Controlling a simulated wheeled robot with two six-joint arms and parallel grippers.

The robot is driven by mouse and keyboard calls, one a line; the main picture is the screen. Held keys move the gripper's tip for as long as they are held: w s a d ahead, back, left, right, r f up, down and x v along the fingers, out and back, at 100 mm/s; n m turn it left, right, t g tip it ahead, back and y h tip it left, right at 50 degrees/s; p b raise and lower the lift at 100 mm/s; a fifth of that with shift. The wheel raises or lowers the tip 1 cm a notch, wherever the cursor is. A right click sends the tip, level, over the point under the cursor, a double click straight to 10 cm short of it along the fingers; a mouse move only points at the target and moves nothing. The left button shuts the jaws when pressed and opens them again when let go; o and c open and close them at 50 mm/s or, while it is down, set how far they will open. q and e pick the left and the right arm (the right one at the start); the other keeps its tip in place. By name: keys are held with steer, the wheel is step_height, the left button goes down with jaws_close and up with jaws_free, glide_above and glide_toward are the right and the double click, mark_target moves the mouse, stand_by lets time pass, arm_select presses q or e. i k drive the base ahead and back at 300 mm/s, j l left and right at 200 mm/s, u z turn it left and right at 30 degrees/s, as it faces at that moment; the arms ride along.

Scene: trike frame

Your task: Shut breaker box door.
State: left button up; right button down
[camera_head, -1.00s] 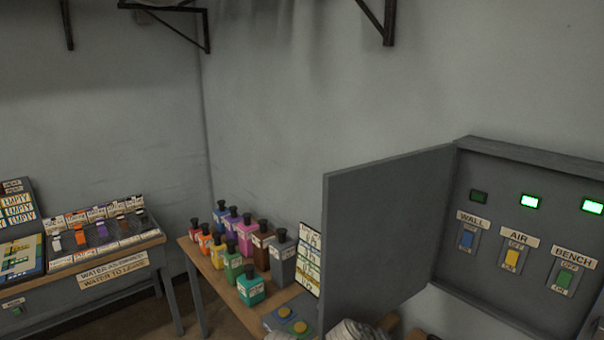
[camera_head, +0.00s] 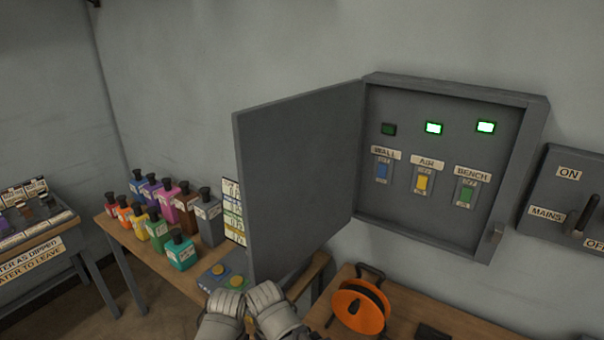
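The breaker box (camera_head: 527,150) is a grey case on the wall, right of centre. Its grey door (camera_head: 297,185) stands open, swung out to the left from the box's left edge. The lamps above AIR and BENCH glow green; the one above WALL is dark. A small latch (camera_head: 496,236) sits at the box's lower right edge.
An orange cable reel (camera_head: 359,307) stands under the box. Several coloured bottles (camera_head: 209,217) stand left of the door. A MAINS switch box (camera_head: 566,195) is right.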

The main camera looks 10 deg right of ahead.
mark_target(296, 155)
steer(key=j+z, duration=0.15)
steer(key=z, duration=0.3)
steer(key=j+z, duration=0.15)
steer(key=z, duration=0.25)
steer(key=j+z, duration=0.2)
steer(key=z, duration=0.25)
steer(key=j+z, duration=0.2)
steer(key=j, duration=0.25)
steer(key=k+j+z, duration=0.15)
steer(key=j, duration=0.25)
steer(key=k+j+z, duration=0.2)
steer(key=j, duration=0.25)
steer(key=j+z, duration=0.2)
steer(key=j, duration=0.2)
steer(key=k+j, duration=0.15)
steer(key=j, duration=0.15)
steer(key=k+j, duration=0.2)
steer(key=j, duration=0.15)
